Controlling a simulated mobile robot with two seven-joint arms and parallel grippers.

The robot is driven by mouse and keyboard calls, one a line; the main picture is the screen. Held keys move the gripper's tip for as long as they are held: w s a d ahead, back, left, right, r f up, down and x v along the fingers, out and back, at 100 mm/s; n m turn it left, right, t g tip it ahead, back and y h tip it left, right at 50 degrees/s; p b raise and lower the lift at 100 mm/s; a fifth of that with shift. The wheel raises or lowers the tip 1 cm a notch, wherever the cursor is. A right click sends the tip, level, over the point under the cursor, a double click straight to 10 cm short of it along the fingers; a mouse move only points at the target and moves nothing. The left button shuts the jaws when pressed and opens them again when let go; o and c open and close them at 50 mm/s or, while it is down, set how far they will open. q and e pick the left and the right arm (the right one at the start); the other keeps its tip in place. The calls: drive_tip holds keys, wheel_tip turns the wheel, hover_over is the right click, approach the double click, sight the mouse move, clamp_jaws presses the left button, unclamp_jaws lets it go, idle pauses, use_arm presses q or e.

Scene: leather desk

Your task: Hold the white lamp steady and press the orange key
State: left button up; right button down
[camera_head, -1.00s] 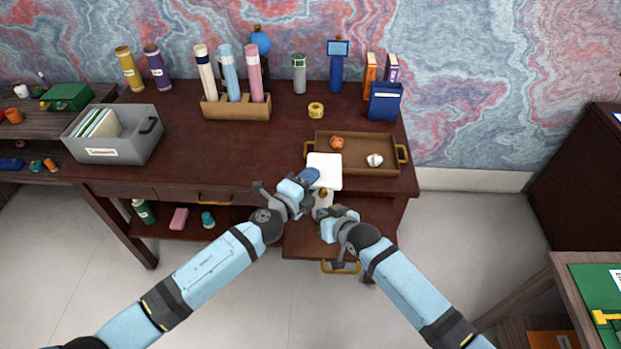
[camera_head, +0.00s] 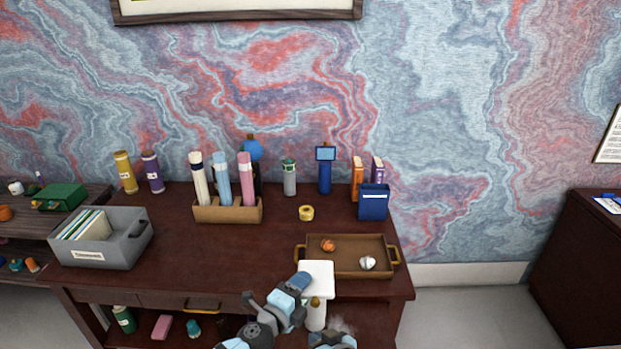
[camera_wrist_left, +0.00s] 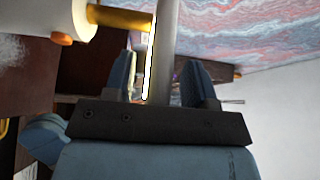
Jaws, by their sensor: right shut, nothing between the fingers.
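The white lamp (camera_head: 317,276) stands at the desk's front edge, with a square flat head and a white round body (camera_head: 316,316). In the left wrist view its body (camera_wrist_left: 35,18) has a gold arm (camera_wrist_left: 122,18) and the small orange key (camera_wrist_left: 62,39). My left gripper (camera_head: 301,282) is at the head's left edge. In the left wrist view its fingers (camera_wrist_left: 162,85) stand either side of the head's thin edge, with a narrow gap showing. My right gripper (camera_head: 335,333) is shut and empty beside the lamp's lower body, partly cut off by the picture's bottom.
A brown tray (camera_head: 345,274) with an orange ball and a white ball lies just behind the lamp. A grey file box (camera_head: 128,252) stands at the left. Rolls in a holder (camera_head: 228,211) and bottles line the back. The desk's middle is clear.

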use_arm(q)
drive_tip(key=v, duration=1.1)
drive_tip(key=s+a+f+n+g+y, duration=0.1)
drive_tip(key=s+a+f+n+y, duration=0.1)
drive_tip(key=s+n, duration=0.5)
drive_tip(key=s+a+f+n+g+y, duration=0.1)
drive_tip(key=s+a+f+n+y, duration=0.1)
drive_tip(key=s+a+f+n, duration=0.3)
drive_tip(key=s+a+f+n+g+y+p, duration=0.1)
drive_tip(key=s+a+f+n+g+y, duration=0.1)
drive_tip(key=s+f+n, duration=0.4)
drive_tip(key=s+a+n, duration=0.1)
drive_tip(key=s+n, duration=0.2)
drive_tip(key=shift+a, duration=0.35)
use_arm(e)
drive_tip(key=s+d+f+m+h, duration=0.1)
drive_tip(key=s+d+h, duration=0.1)
drive_tip(key=s+d, duration=0.7)
drive_tip(key=s+d+f+t+h, duration=0.1)
drive_tip(key=s+d+h, duration=0.1)
drive_tip(key=s+d, duration=0.8)
drive_tip(key=s, duration=0.4)
drive_tip(key=shift+s+m, duration=0.25)
drive_tip(key=shift+m, duration=0.15)
use_arm(q)
drive_tip(key=shift+f, duration=0.1)
use_arm(e)
drive_tip(key=shift+d+f, duration=0.1)
